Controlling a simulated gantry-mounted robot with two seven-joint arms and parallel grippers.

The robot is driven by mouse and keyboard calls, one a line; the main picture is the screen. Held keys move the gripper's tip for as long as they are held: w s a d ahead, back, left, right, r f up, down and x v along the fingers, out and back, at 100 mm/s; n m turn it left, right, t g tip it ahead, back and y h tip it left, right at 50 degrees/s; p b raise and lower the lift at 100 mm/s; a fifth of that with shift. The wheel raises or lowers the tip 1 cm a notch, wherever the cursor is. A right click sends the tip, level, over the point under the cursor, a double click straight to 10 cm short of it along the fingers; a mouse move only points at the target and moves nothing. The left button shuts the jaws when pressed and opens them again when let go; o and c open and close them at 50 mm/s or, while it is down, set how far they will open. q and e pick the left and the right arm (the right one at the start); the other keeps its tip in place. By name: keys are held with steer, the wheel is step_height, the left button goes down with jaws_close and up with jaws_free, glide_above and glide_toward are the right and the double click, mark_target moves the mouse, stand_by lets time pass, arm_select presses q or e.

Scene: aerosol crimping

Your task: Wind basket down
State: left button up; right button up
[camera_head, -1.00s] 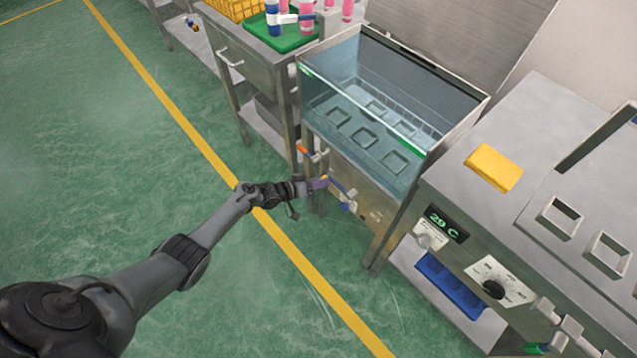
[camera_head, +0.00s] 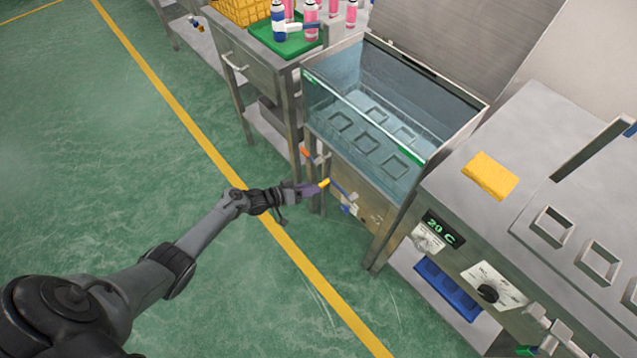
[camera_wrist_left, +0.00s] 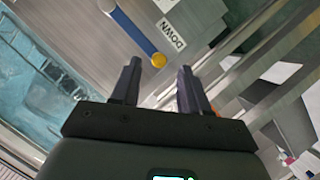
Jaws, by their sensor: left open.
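The winding crank has a blue arm (camera_head: 340,188) and a yellow knob (camera_head: 324,183) on the front of the water tank. In the left wrist view the yellow knob (camera_wrist_left: 159,60) is at the end of the blue arm (camera_wrist_left: 132,27), beside a label reading DOWN (camera_wrist_left: 171,36). My left gripper (camera_head: 311,188) is open. In its wrist view the fingertips (camera_wrist_left: 158,68) stand either side of the knob's line, with the knob about level with the tips and no clear contact. The basket (camera_head: 368,145), with several square holders, sits inside the glass tank (camera_head: 330,95). My right gripper is out of view.
A orange-handled valve (camera_head: 306,153) sits left of the crank. A bench with a green tray (camera_head: 268,40) and pink cans stands behind. The floor in front is open.

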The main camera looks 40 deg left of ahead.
arm_select(q)
steer(key=p+v, duration=0.1)
steer(key=v, duration=0.4)
steer(key=shift+s+a+p, duration=0.15)
steer(key=shift+s+p, duration=0.05)
steer(key=shift+p, duration=0.2)
